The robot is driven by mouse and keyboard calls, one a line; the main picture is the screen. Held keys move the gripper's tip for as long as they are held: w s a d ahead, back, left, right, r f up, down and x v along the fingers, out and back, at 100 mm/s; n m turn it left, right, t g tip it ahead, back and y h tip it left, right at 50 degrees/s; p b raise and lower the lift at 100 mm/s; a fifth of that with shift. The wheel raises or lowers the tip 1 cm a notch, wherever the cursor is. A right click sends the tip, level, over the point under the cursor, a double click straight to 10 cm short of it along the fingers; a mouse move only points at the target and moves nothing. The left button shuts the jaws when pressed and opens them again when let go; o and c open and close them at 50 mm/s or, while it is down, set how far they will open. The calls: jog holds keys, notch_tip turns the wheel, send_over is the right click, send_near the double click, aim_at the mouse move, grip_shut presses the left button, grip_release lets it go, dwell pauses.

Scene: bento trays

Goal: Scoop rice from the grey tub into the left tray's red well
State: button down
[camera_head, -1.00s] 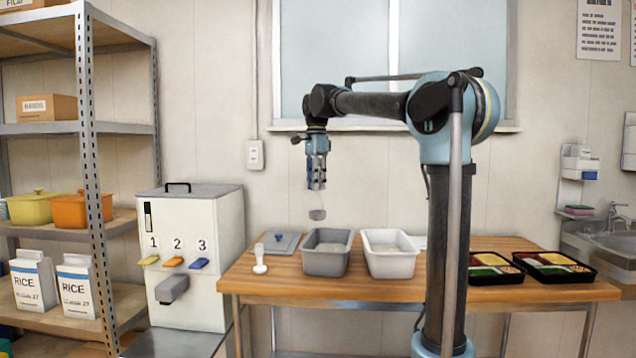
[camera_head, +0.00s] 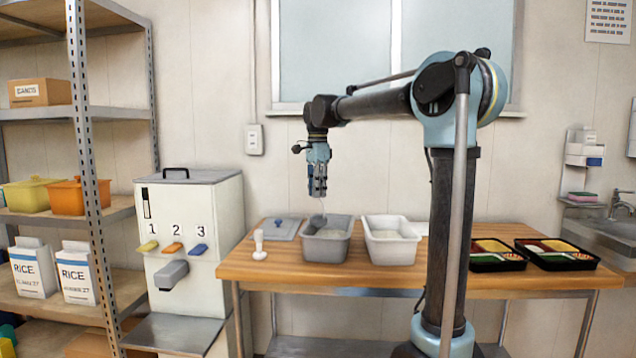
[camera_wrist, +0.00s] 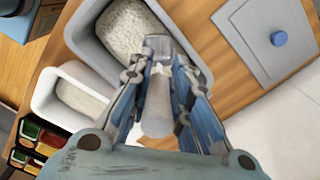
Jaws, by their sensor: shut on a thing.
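My gripper (camera_head: 317,193) is shut on the handle of a scoop (camera_head: 318,219) and points straight down over the grey tub (camera_head: 326,250). The scoop's grey head is low at the tub's back left part; I cannot tell whether it touches the rice. In the wrist view the scoop (camera_wrist: 158,45) lies between my fingers, in front of the grey tub (camera_wrist: 86,28), which holds white rice (camera_wrist: 128,28). The left tray (camera_head: 498,267) is black, with red, green and pale wells, and stands on the table right of my arm.
A white tub (camera_head: 391,252) with pale contents stands right of the grey tub. A second tray (camera_head: 557,262) is at the right. A dispenser (camera_head: 190,240) stands left of the table (camera_head: 400,280).

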jog(key=shift+f, duration=3.05)
jog(key=shift+r, duration=0.1)
jog(key=shift+r, duration=5.3)
